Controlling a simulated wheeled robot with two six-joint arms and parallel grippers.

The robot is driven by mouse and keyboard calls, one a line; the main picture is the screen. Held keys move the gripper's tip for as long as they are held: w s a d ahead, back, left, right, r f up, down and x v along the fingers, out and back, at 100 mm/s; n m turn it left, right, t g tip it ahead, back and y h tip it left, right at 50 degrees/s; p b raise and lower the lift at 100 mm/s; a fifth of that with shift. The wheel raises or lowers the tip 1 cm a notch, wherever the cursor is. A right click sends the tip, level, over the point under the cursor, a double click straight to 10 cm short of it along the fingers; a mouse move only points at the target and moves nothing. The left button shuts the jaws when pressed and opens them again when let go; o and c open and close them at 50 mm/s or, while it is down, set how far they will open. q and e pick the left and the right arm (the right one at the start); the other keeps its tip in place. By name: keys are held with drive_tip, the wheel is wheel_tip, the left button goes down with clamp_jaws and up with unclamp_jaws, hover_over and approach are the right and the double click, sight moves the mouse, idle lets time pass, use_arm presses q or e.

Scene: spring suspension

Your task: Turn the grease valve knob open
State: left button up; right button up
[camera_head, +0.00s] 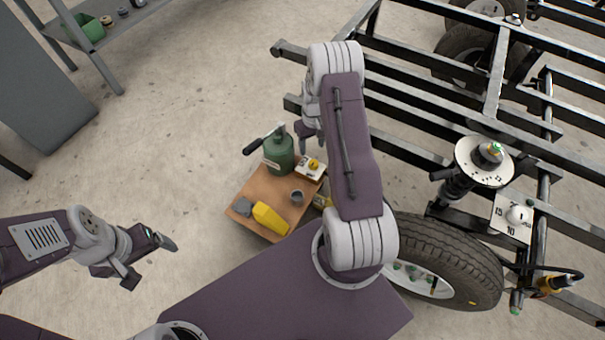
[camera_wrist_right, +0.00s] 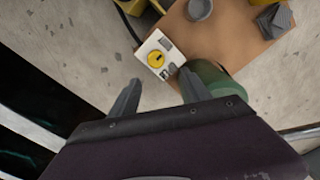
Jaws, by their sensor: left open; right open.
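The grease valve knob (camera_head: 314,164) is a small yellow disc on a white plate (camera_head: 306,173) on the wooden board, beside the green grease canister (camera_head: 279,156). In the right wrist view the knob (camera_wrist_right: 155,59) shows a dark mark; the white plate (camera_wrist_right: 149,46) carries small grey parts. My right gripper (camera_head: 307,130) is partly hidden by its arm in the head view. In the right wrist view its spread fingers (camera_wrist_right: 157,84) are empty, with the knob beyond their tips, apart from them. My left gripper (camera_head: 152,263) is open and empty over bare floor.
The wooden board (camera_head: 250,191) also bears a yellow block (camera_head: 270,218), a grey cup (camera_head: 297,197) and a grey block (camera_head: 243,206). The black frame (camera_head: 400,95) and tyre (camera_head: 450,255) stand on the right. A grey shelf (camera_head: 120,25) is at the back left.

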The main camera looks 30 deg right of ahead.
sight(314, 162)
drive_tip(key=shift+s+d+f, duration=0.2)
drive_tip(key=shift+f, duration=0.35)
drive_tip(key=shift+s+d+f, duration=0.15)
drive_tip(key=shift+f, duration=0.4)
use_arm(q)
drive_tip(key=shift+f, duration=0.85)
use_arm(e)
drive_tip(key=shift+r, duration=0.1)
wheel_tip(314, 162, down, 9)
drive_tip(key=b, duration=0.7)
use_arm(q)
wheel_tip(314, 162, down, 7)
drive_tip(key=shift+s, duration=0.1)
use_arm(e)
clamp_jaws()
